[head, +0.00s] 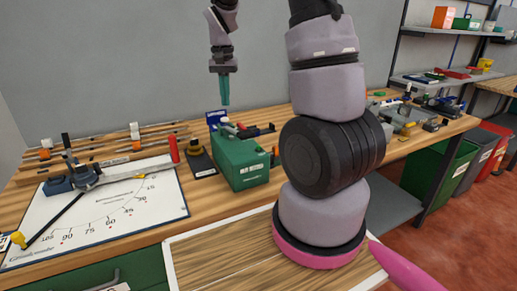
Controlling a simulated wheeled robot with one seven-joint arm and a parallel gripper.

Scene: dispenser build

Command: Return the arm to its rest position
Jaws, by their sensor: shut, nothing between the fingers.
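My gripper (224,88) hangs from the end of my arm at the upper middle of the head view. Its teal fingers point straight down and are shut with nothing between them. It is in the air above the workbench (210,195), apart from everything. My arm rises at the right of the middle, and its upper links leave the top of the picture. A green box-shaped unit (241,163) stands on the bench below and slightly right of the gripper. Part of the bench behind my arm is hidden.
Wooden rails (110,147) lie behind. Tools crowd the bench's right end. Bins (440,172) and shelves stand at the right.

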